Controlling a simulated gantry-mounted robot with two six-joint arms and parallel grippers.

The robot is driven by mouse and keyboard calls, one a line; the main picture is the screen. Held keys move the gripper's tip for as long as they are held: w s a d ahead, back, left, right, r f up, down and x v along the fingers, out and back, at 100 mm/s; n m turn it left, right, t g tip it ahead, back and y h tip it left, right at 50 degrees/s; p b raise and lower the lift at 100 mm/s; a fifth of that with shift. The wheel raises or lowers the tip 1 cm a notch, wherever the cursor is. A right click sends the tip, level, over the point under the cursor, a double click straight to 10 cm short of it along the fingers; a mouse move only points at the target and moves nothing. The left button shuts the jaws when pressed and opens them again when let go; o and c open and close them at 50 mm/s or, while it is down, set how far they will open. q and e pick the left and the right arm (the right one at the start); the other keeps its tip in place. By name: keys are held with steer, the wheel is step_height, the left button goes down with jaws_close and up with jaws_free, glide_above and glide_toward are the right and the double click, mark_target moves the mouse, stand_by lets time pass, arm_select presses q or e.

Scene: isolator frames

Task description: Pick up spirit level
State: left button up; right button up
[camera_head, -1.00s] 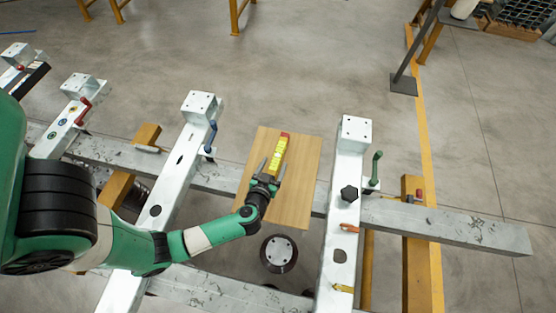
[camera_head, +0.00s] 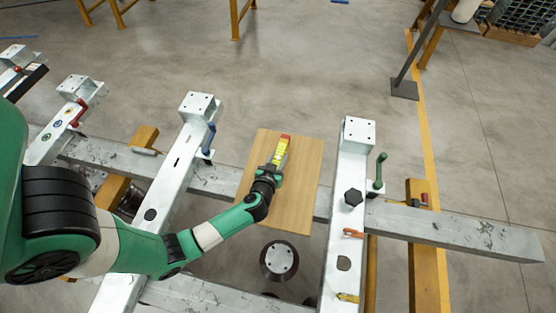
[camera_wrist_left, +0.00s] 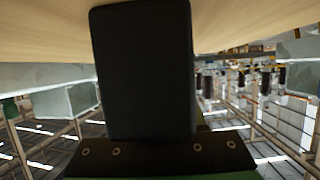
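The spirit level (camera_head: 281,151) is yellow with a red end and lies slanted over the wooden board (camera_head: 300,195) in the head view. My left gripper (camera_head: 272,168) is at the level's near end, with its fingers low around that end. The gripper hides the near end, and I cannot tell whether the fingers press on it. In the left wrist view a black gripper part (camera_wrist_left: 145,70) fills the middle, close to the pale board, and the level is not visible there. My right gripper is not in view.
White metal beams (camera_head: 172,170) and (camera_head: 345,215) stand left and right of the board, with a blue handle (camera_head: 209,138) and a green handle (camera_head: 380,170). A grey crossbeam (camera_head: 450,230) runs beneath. A round flanged part (camera_head: 279,260) is below the board.

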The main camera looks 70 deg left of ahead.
mark_target(278, 157)
arm_select(q)
jaws_close()
steer(key=shift+r+p, duration=0.4)
steer(key=shift+r, duration=0.05)
step_height(278, 157, up, 3)
steer(key=shift+f+p, duration=0.1)
steer(key=shift+p, duration=1.05)
steer(key=s+d+r+p, duration=0.6)
steer(key=s+r+p, duration=0.3)
steer(key=s, duration=0.3)
steer(key=shift+s+d+r, duration=0.15)
steer(key=shift+s, duration=0.15)
